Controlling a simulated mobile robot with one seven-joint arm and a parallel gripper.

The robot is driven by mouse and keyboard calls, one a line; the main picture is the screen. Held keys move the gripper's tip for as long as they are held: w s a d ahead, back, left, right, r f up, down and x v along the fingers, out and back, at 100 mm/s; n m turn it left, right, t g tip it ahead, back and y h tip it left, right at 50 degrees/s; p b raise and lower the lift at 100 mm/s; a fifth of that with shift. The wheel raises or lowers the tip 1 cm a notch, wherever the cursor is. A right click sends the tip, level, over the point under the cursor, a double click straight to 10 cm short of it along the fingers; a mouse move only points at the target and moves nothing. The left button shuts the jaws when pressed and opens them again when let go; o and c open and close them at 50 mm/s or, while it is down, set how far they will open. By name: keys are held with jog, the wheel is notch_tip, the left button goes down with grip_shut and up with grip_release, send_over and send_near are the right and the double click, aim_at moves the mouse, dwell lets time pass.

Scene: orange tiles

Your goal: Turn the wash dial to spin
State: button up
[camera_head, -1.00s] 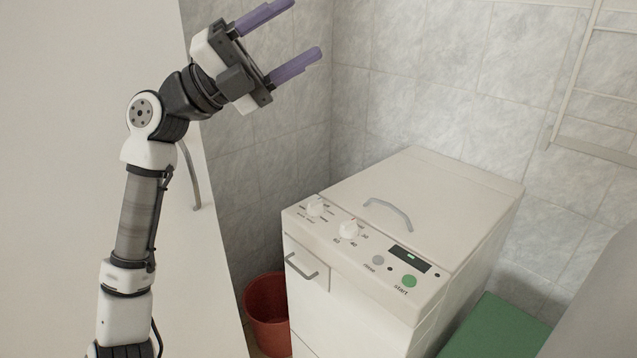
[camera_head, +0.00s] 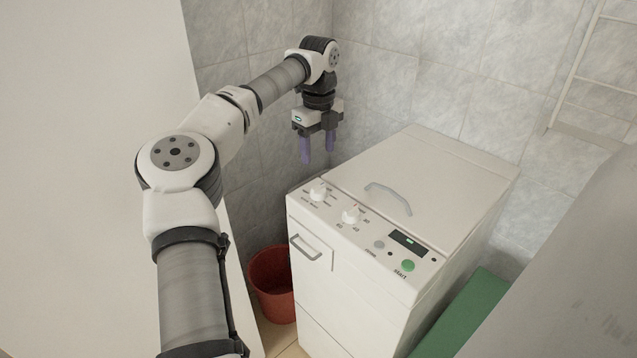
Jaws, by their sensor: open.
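The white washing machine (camera_head: 440,180) stands against the tiled wall with its lid shut. Its sloped control panel carries two white dials. The left dial (camera_head: 318,193) has small printed labels around it, too small to read. The right dial (camera_head: 350,215) has numbers around it. I take the left one to be the wash dial, but the labels do not confirm it. My gripper (camera_head: 318,152) is open and empty, its purple fingers pointing down. It appears above the left dial in the picture, near the machine's back left corner, apart from the dials.
The panel also has a dark display (camera_head: 408,242) and a green start button (camera_head: 407,265). A grey handle (camera_head: 388,198) rises from the lid. A red bucket (camera_head: 272,285) stands left of the machine, and a green box (camera_head: 465,315) is at its right.

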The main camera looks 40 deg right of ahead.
aim_at(318, 186)
notch_tip(318, 186, down, 11)
jog(key=p, duration=0.2)
jog(key=shift+f+p, duration=0.2)
jog(key=shift+p, duration=0.1)
jog(key=shift+c, duration=0.5)
jog(key=c, duration=0.9)
